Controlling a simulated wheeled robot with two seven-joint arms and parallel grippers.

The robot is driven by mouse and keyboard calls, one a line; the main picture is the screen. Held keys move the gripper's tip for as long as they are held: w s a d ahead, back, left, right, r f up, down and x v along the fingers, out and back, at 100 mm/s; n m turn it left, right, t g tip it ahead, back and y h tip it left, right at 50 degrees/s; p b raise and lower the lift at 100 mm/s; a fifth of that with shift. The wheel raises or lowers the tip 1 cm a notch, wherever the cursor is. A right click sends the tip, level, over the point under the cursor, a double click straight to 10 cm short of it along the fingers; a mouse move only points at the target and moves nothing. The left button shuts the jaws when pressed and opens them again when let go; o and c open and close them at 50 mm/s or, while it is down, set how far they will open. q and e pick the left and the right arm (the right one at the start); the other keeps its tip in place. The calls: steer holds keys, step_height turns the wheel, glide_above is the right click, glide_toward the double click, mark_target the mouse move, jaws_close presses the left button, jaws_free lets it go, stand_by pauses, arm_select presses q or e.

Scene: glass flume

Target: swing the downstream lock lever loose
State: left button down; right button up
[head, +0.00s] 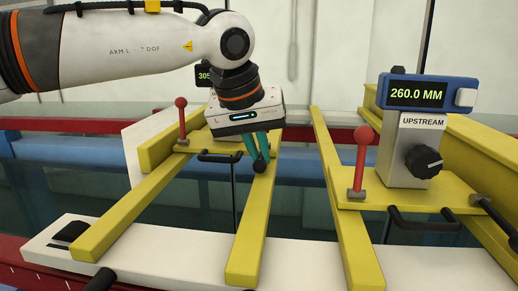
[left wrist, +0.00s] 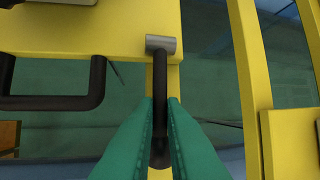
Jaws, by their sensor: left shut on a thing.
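My left gripper (head: 258,158) is shut on a dark lever (head: 259,167) at the right front of the rear-left yellow carriage. The left wrist view shows the lever (left wrist: 160,120) between the teal fingers (left wrist: 161,125), running down from a grey metal pivot (left wrist: 161,44) at the yellow plate's edge. This carriage, the downstream one by its place opposite the labelled upstream one, has a red-knobbed lever (head: 181,118) standing upright at its left. My gripper hides most of the carriage and its display, of which "305" (head: 203,76) shows. My right gripper is not in view.
The carriage labelled UPSTREAM (head: 415,150) stands at the right, its display (head: 417,94) reading 260.0 MM. It has a red-knobbed lever (head: 362,155) and a dark lever (head: 493,217). Black U-handles (head: 425,226) stick out in front. Long yellow bars (head: 250,235) cross the flume's white rail (head: 195,253).

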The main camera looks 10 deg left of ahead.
arm_select(q)
steer(key=shift+r, duration=0.1)
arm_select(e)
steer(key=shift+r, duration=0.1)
arm_select(q)
steer(key=shift+w+r+g+p, duration=0.15)
steer(key=shift+r+g+p, duration=0.25)
steer(key=shift+g+p, duration=0.25)
steer(key=g, duration=0.1)
steer(key=r+g, duration=0.1)
steer(key=shift+w+r+n+g, duration=0.1)
steer(key=shift+w+n+g, duration=0.2)
steer(key=shift+w+g, duration=0.05)
steer(key=shift+w+r+g, duration=0.25)
steer(key=shift+r+g, duration=0.05)
steer(key=shift+g, duration=0.4)
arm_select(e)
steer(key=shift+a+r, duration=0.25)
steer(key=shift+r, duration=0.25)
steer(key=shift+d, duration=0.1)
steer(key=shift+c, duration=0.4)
